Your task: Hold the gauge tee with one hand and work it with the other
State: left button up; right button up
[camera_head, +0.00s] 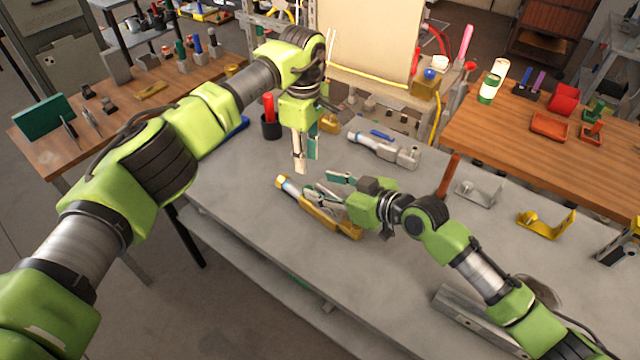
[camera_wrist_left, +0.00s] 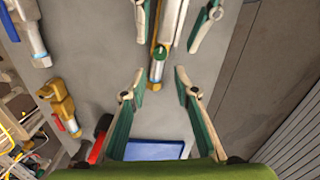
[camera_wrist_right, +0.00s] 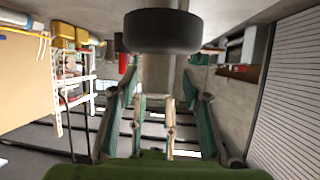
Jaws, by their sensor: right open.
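A long fitting (camera_head: 304,205), silver and blue at one end and brass-yellow along its body, lies on the grey bench. I take it for the gauge tee but cannot be sure. It also shows at the top middle of the left wrist view (camera_wrist_left: 158,68). My right gripper (camera_head: 332,186) is open, with its fingers over the fitting's body; I cannot tell whether they touch it. My left gripper (camera_head: 304,168) points down above the fitting's silver end. Its fingers (camera_wrist_left: 159,73) stand apart and empty in the left wrist view.
A silver-grey fitting (camera_head: 400,155) with a blue part lies behind. A brass fitting (camera_head: 328,123) and a dark cup (camera_head: 270,129) with a red handle stand near my left gripper. A grey bracket (camera_head: 480,194) and yellow bracket (camera_head: 548,224) lie right. The bench's front left is clear.

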jog(key=shift+x, duration=1.05)
grip_shut()
pick_arm(q)
jog(key=shift+o, duration=1.3)
jog(key=a+n+h, duration=0.4)
jog(key=a, duration=0.1)
jog(key=shift+g+h, duration=0.3)
jog(key=x, duration=1)
jog(key=shift+w+f, duration=0.3)
jog(key=shift+f, duration=0.15)
